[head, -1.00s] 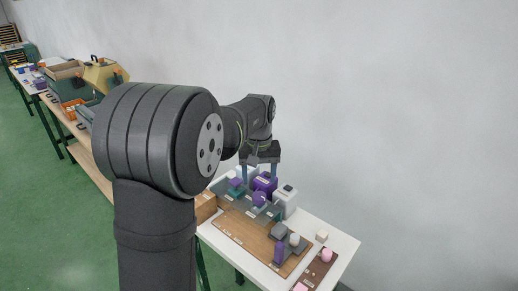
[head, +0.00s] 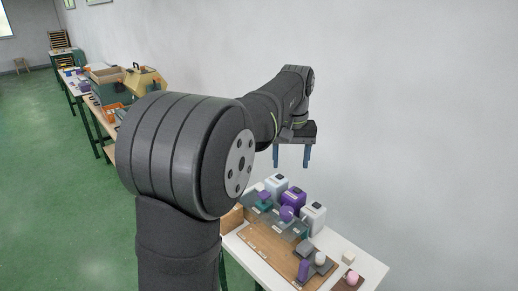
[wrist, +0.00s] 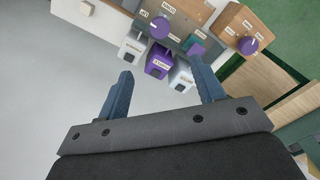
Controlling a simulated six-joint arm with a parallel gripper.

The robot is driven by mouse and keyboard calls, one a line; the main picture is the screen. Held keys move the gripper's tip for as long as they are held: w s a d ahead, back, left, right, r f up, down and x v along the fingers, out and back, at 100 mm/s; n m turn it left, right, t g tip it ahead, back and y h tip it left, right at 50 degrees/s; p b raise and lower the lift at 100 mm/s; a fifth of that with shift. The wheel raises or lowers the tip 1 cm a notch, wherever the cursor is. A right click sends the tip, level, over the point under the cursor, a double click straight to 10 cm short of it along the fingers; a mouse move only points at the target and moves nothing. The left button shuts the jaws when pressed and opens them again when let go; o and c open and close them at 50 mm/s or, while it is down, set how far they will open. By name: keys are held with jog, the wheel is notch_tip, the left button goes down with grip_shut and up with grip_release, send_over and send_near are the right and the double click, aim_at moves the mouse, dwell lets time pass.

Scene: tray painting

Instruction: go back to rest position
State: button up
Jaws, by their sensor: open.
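My gripper (head: 291,158) is open and empty, with its two blue fingers spread and pointing down in the head view. It is in the air well above the white table (head: 262,268), near the grey wall. In the wrist view my gripper (wrist: 165,98) has nothing between its fingers. Below it in that view are a purple box (wrist: 158,62) and two white boxes (wrist: 132,47), standing at the edge of the table and apart from the fingers.
A wooden board (head: 265,251) and grey and purple pieces lie on the table. A pink round piece (head: 352,277) stands at the front right. More tables with boxes (head: 105,78) line the wall at the back left. The green floor (head: 50,190) at left is clear.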

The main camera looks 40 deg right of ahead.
aim_at(287, 210)
notch_tip(287, 210, down, 18)
jog(key=shift+r, duration=0.25)
dwell(0.6)
jog(key=shift+r, duration=0.1)
